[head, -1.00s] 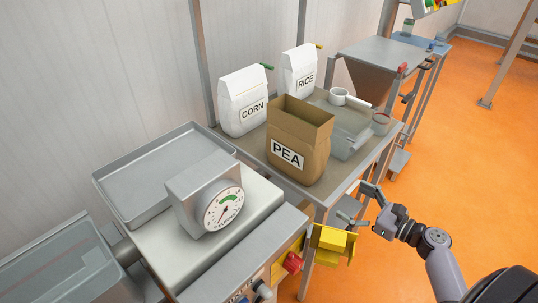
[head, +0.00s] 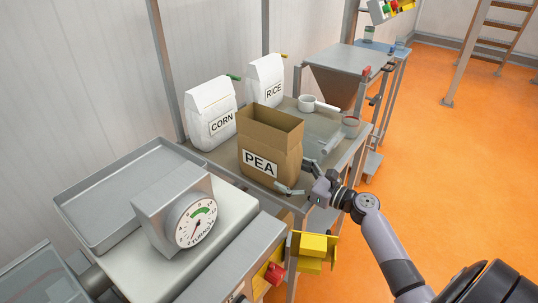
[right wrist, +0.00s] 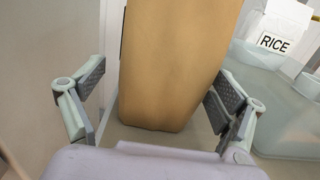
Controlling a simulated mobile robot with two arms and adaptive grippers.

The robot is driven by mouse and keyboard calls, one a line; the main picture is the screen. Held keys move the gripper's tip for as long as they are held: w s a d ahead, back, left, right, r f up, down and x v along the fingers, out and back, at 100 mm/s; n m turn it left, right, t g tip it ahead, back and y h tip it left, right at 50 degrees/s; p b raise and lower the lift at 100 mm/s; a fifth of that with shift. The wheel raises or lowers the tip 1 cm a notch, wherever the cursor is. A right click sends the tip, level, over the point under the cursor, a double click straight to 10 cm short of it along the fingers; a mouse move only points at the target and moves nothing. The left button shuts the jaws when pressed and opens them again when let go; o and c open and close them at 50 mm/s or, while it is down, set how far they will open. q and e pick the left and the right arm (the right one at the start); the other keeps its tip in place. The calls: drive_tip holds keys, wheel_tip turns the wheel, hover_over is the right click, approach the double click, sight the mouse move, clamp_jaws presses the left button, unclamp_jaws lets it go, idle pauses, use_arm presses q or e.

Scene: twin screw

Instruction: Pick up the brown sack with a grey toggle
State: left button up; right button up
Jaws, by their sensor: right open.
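The brown sack (head: 270,160) labelled PEA stands upright with an open top on the grey table. No grey toggle shows on it in these views. My right gripper (head: 297,177) is open at the lower right side of the sack. In the right wrist view the brown sack (right wrist: 172,70) fills the middle, between the two spread fingers (right wrist: 157,95), with a gap beside the left finger. The right finger looks close to the sack's edge; I cannot tell if it touches. My left gripper is not in view.
White sacks marked CORN (head: 211,110) and RICE (head: 266,82) stand behind the brown sack. A white scoop (head: 312,104) lies at the table's far end. A dial scale (head: 190,220) and tray (head: 128,190) stand at left. A yellow box (head: 312,246) hangs below the table edge.

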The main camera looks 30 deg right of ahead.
sight(278, 164)
drive_tip(key=x, duration=0.2)
drive_tip(key=b+x, duration=0.1)
drive_tip(key=x, duration=0.2)
drive_tip(key=shift+d+r, duration=0.15)
drive_tip(key=shift+d, duration=0.1)
drive_tip(key=shift+c, duration=0.6)
drive_tip(key=c, duration=1.1)
drive_tip(key=shift+r, duration=0.25)
